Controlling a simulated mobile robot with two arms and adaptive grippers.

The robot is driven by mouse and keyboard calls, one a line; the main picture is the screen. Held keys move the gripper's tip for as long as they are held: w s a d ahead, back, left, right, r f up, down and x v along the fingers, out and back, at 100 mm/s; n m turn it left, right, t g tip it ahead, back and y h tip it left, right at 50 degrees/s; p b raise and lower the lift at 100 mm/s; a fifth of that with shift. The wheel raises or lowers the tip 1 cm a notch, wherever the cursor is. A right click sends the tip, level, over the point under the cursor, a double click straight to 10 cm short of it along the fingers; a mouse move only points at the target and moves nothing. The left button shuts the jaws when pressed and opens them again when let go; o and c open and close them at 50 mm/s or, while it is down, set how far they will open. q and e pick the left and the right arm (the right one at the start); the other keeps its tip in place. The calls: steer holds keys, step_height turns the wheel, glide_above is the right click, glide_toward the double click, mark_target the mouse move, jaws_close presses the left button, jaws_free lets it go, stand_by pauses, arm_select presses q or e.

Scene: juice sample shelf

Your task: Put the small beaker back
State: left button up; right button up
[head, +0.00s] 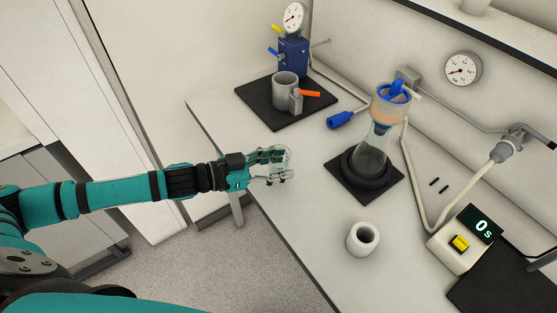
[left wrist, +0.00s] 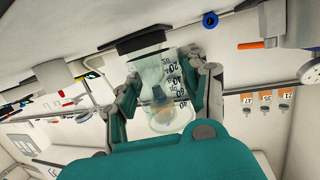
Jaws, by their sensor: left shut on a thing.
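The small beaker (head: 276,157) is clear and hard to make out in the head view, at the end of my left arm. In the left wrist view the beaker (left wrist: 168,72) shows its dark volume marks, with a finger on each side of it. My left gripper (head: 278,166) is shut on it near the left edge of the worktop. My gripper's fingers also show in the left wrist view (left wrist: 166,98). I cannot tell whether the beaker touches the worktop. My right gripper is not in view.
A flask with a blue-topped funnel (head: 372,150) stands on a black mat right of my gripper. A white cup-like cylinder (head: 362,239) stands nearer. A grey cylinder (head: 286,90) with an orange handle is behind. A timer (head: 463,240) reads 0 s. The worktop between them is clear.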

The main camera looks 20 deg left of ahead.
mark_target(279, 156)
arm_select(q)
steer(key=w, duration=0.2)
steer(key=shift+w+a, duration=0.3)
steer(key=shift+w, duration=0.05)
steer(key=shift+w+f, duration=0.15)
steer(key=shift+f, duration=0.05)
step_height(279, 156, down, 3)
steer(key=shift+f+p, duration=0.15)
steer(key=shift+p, duration=0.3)
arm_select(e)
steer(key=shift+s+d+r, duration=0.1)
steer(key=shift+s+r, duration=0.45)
arm_select(q)
steer(key=o, duration=1.2)
steer(key=shift+a+f, duration=0.1)
steer(key=shift+f, duration=0.05)
